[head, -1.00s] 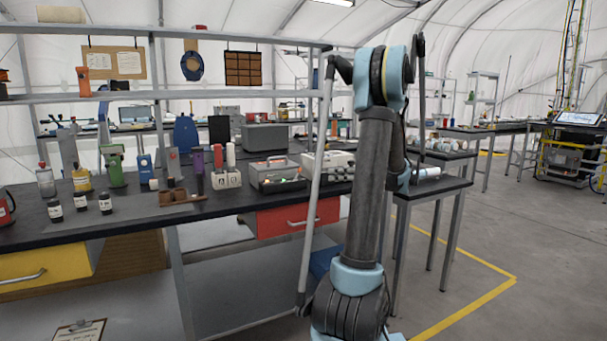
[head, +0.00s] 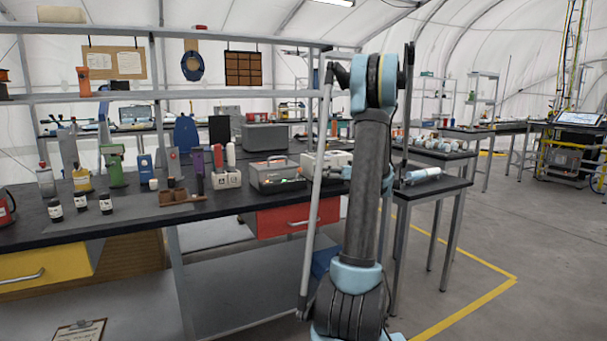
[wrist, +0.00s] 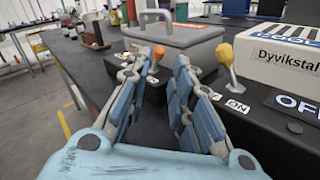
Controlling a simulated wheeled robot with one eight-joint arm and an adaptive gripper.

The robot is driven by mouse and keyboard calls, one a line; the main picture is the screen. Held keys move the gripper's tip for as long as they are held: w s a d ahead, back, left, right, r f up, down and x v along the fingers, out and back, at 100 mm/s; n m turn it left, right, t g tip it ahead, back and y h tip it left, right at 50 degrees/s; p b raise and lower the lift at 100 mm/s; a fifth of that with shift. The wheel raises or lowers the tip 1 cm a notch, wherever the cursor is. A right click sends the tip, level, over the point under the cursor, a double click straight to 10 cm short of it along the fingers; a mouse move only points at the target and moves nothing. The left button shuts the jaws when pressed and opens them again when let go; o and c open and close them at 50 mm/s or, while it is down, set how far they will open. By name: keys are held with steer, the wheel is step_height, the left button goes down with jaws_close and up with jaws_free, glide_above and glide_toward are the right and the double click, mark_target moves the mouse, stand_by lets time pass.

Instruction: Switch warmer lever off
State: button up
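In the wrist view, my gripper (wrist: 161,62) is open, with its two blue-grey fingers spread apart. A lever with an orange knob (wrist: 156,53) shows between the fingertips, beyond them, in front of a grey lidded box (wrist: 185,50). I cannot tell whether a finger touches it. A second lever with a yellow knob (wrist: 226,54) stands upright to the right of the right finger. An ON label (wrist: 237,106) lies below it, and an OFF label (wrist: 297,103) is farther right. Which lever is the warmer's is not readable. In the head view my arm largely hides the gripper.
A white box marked Dyvikstal (wrist: 285,60) stands right of the yellow lever. The black bench (head: 120,225) carries bottles, stands and the grey box (head: 277,176). A red drawer (head: 297,218) is under the bench. Open floor (head: 470,260) lies to the right.

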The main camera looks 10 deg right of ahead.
mark_target(304, 179)
steer(key=x, duration=0.7)
steer(key=shift+a, duration=0.15)
jaws_close()
